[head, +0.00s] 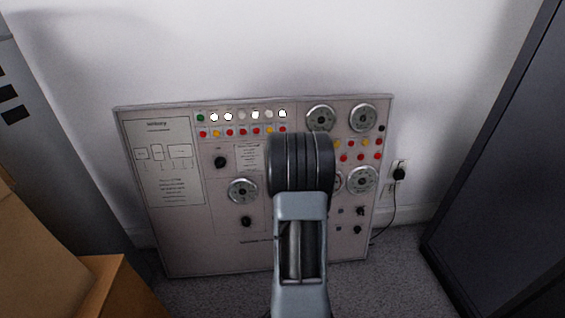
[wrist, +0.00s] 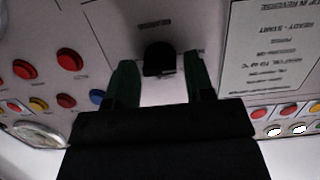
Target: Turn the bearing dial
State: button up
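A black dial knob (wrist: 160,58) sits on the pale panel face in the wrist view, with a small label above it too blurred to read. My gripper (wrist: 162,74) has its two dark green fingers apart, one on each side of this knob. A gap shows between the knob and each finger, so the gripper is open around it. In the head view my arm covers this knob and the gripper. The control panel (head: 225,255) leans upright against the wall there.
The panel also has another black knob (head: 221,162), a round gauge (head: 243,190), other gauges at right and rows of coloured buttons. A cardboard box (head: 38,250) stands at left, a dark cabinet (head: 495,150) at right. A plug (head: 399,174) is in the wall.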

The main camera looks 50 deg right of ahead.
jog(key=c, duration=0.7)
jog(key=shift+p, duration=0.3)
jog(key=shift+s+r+m+p, duration=0.1)
jog(key=shift+r+m+p, duration=0.05)
jog(key=shift+m+p, duration=0.8)
jog(key=shift+s+d+f+m+t+p, duration=0.15)
jog(key=shift+m+t+p, duration=0.75)
jog(key=shift+m, duration=3)
jog(key=shift+w+a+f+m+t+p, duration=0.1)
jog(key=shift+f+m+t+p, duration=0.7)
jog(key=shift+m, duration=3.15)
jog(key=shift+s+d+r+m+t+p, duration=0.1)
jog(key=shift+r+m+t+p, duration=0.3)
jog(key=shift+m+p, duration=2.3)
jog(key=m+b, duration=0.2)
jog(key=shift+m, duration=0.4)
